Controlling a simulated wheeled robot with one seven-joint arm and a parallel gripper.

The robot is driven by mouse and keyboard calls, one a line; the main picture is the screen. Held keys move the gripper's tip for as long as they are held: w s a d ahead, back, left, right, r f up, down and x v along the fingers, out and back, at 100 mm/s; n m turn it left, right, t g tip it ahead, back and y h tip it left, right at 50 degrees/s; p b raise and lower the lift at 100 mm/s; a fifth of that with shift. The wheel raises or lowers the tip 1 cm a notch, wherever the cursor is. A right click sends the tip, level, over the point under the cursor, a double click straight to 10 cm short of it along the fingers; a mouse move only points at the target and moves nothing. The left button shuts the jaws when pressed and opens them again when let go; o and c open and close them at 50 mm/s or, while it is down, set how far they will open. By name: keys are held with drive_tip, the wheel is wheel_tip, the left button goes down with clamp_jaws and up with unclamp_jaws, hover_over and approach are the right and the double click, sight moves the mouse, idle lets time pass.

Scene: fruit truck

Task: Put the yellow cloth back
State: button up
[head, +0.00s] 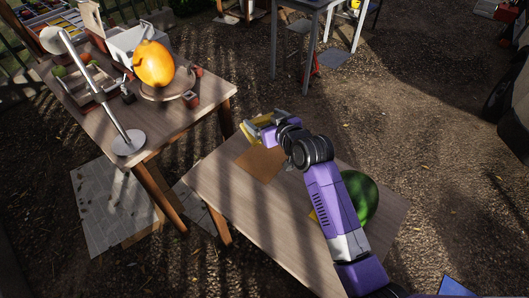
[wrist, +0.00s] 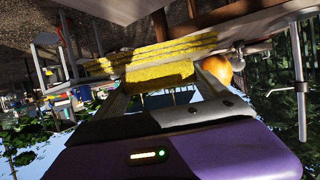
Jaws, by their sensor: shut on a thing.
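The yellow cloth (wrist: 160,75) is in my gripper (wrist: 158,92), between the two fingers in the wrist view. It looks folded in layers and spans wider than the fingers. In the head view the cloth (head: 258,125) shows as a small yellow patch at my gripper (head: 266,121), above the far edge of the near wooden table (head: 275,222). My gripper is shut on it. Part of the cloth is hidden by my wrist in the head view.
A brown board (head: 260,163) lies on the near table. A green melon (head: 359,198) sits there, partly behind my arm. Ground right of the tables is open.

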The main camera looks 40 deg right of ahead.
wheel_tip(320, 180, down, 15)
drive_tip(key=shift+r+b, duration=0.1)
drive_tip(key=shift+b, duration=0.55)
drive_tip(key=o, duration=1.2)
drive_tip(key=shift+o, duration=0.2)
